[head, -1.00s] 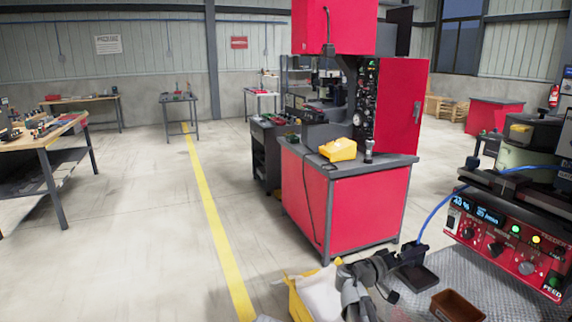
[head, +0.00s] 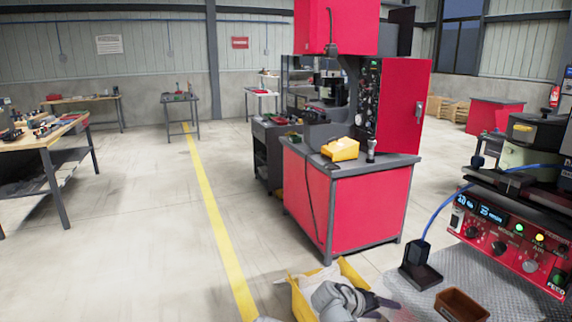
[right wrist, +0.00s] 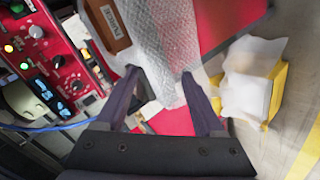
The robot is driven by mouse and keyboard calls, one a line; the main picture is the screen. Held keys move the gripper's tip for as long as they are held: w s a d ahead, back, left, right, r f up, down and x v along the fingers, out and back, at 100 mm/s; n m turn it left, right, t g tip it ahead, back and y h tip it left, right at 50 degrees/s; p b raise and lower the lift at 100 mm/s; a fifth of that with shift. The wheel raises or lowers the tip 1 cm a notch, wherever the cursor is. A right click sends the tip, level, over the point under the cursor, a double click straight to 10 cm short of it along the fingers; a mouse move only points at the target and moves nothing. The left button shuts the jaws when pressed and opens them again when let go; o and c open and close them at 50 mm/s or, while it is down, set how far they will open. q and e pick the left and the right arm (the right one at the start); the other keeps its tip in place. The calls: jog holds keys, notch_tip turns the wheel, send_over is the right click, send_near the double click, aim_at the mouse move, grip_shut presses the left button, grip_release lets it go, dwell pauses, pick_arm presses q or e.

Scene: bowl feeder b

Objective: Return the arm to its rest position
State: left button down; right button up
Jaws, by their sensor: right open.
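Part of my grey right arm covers the yellow bin in the head view. My left gripper is not in view.
The textured plate (head: 400,290) carries a brown tray (head: 461,305) and the red control unit (head: 500,235). A yellow bin (head: 300,300) with a white liner is close beside my arm; it also shows in the right wrist view (right wrist: 276,88). A red cabinet (head: 335,215) stands behind.

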jog(key=s+a+f+n+g+y, duration=0.2)
jog(key=s+a+f+y, duration=0.3)
jog(key=s+a, duration=0.45)
jog(key=s+a+f+n+g+y, duration=0.35)
jog(key=s+a, duration=0.45)
jog(key=a, duration=0.3)
notch_tip(320, 180, up, 11)
jog(key=m+t+p, duration=0.1)
jog(key=p, duration=1.1)
jog(key=shift+w+y, duration=0.35)
jog(key=shift+w, duration=0.1)
jog(key=shift+d, duration=0.2)
